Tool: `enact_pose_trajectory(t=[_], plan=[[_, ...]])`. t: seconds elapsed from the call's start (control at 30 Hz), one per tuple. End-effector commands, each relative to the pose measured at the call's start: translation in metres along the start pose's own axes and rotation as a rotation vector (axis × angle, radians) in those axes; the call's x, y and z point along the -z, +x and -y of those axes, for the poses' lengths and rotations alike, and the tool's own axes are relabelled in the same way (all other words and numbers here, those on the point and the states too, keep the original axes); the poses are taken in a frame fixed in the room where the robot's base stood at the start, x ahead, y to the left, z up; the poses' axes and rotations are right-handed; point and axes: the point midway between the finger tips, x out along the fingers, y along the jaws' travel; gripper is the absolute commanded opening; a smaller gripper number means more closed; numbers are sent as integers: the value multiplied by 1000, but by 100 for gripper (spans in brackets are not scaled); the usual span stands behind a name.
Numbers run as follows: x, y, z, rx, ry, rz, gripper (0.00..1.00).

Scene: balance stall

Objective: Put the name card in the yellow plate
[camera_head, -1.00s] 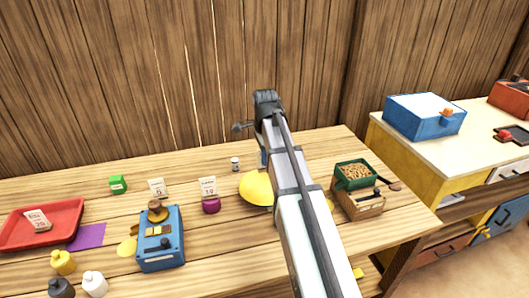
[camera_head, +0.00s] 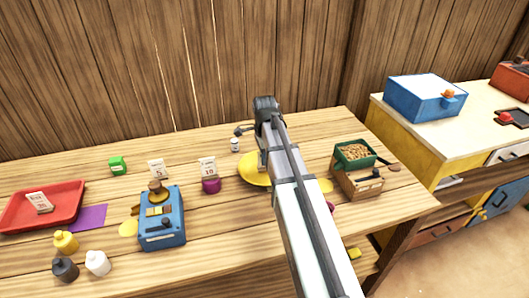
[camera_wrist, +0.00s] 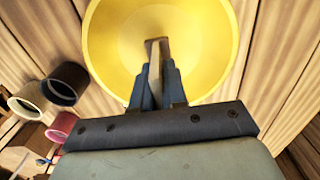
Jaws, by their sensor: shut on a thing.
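The yellow plate (camera_head: 248,175) lies on the wooden table, partly hidden behind my arm in the head view. In the wrist view the yellow plate (camera_wrist: 215,45) fills the upper middle, round with a raised rim. My gripper (camera_wrist: 155,78) is over the plate and shut on a thin, light-brown piece seen edge-on, which looks like the name card (camera_wrist: 155,50). Its face and any print are not visible. I cannot tell whether its lower edge touches the plate. In the head view my arm hides the fingertips and the card.
Price cards (camera_head: 157,169) stand near a blue scale-like box (camera_head: 160,232). A purple round thing (camera_head: 211,185) and small jar (camera_head: 235,145) are left of the plate. A green-topped box (camera_head: 354,155) is to the right, a red tray (camera_head: 62,212) far left.

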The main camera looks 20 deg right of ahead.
Motion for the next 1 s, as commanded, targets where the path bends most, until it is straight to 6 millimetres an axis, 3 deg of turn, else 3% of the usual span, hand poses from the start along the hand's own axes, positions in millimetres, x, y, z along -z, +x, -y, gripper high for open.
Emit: enact_pose_trajectory(t=[0.47, 0.5, 0.8, 1.0], plan=[[0, 7, 0, 0, 0, 0, 0], [0, 7, 0, 0, 0, 0, 13], [0, 7, 0, 0, 0, 0, 42], [0, 7, 0, 0, 0, 0, 42]])
